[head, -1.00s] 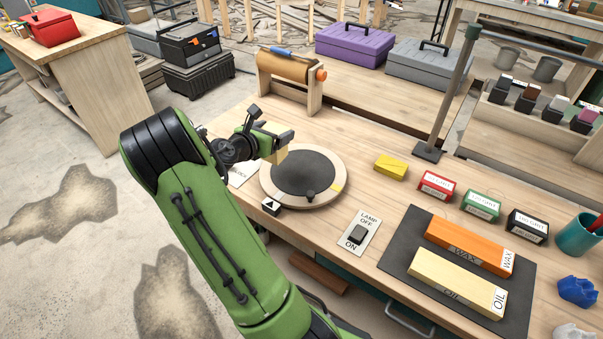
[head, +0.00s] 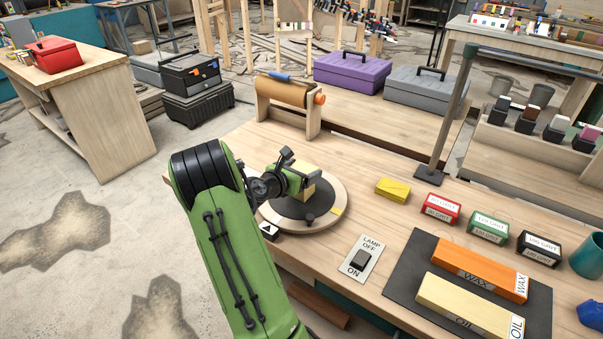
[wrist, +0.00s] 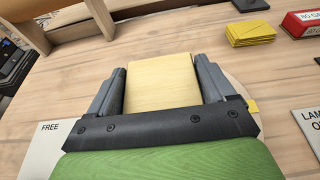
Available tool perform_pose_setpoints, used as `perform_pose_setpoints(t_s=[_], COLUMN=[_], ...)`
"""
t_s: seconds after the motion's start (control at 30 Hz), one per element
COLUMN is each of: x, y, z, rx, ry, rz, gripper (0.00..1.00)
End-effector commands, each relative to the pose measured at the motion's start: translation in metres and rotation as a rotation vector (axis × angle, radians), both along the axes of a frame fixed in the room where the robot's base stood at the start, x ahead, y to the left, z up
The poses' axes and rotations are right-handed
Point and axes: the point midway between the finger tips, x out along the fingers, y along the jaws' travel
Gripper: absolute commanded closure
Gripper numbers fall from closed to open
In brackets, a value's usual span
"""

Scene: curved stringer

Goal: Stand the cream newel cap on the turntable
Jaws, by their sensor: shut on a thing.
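The cream newel cap (wrist: 163,82) shows as a pale yellow block between the two fingers of my gripper (wrist: 163,64) in the wrist view. In the head view, my gripper (head: 307,178) is over the turntable, with a bit of the cap (head: 308,192) showing below it. The turntable (head: 328,220) has a dark disc, a pale wooden rim and a yellow mark at its right. My gripper is shut on the cap. Its underside is hidden, so I cannot tell whether it touches the disc. Much of the turntable's left side is behind my arm.
A yellow pad (head: 392,189) and several grit boxes lie right of the turntable. A lamp switch plate (head: 360,258) is in front, and a paper roll holder (head: 290,105) stands behind. A lamp post (head: 445,120) rises farther right. The bench between holder and pad is clear.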

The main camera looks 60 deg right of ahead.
Motion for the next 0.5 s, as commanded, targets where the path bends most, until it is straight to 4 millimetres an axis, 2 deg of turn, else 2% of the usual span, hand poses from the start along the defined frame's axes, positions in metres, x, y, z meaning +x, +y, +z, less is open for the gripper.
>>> perform_pose_setpoints(t_s=[0.13,0.17,0.23,0.5], x=[0.0003,0.0003,0.0003,0.0001], y=[0.0001,0.0002,0.0003,0.0000], z=[-0.0022,-0.0019,-0.0017,0.0020], rx=[-0.001,0.000,0.000,-0.001], ry=[0.001,0.001,0.001,-0.001], rz=[0.000,0.001,0.000,0.000], gripper=[0.54,0.13,0.02,0.00])
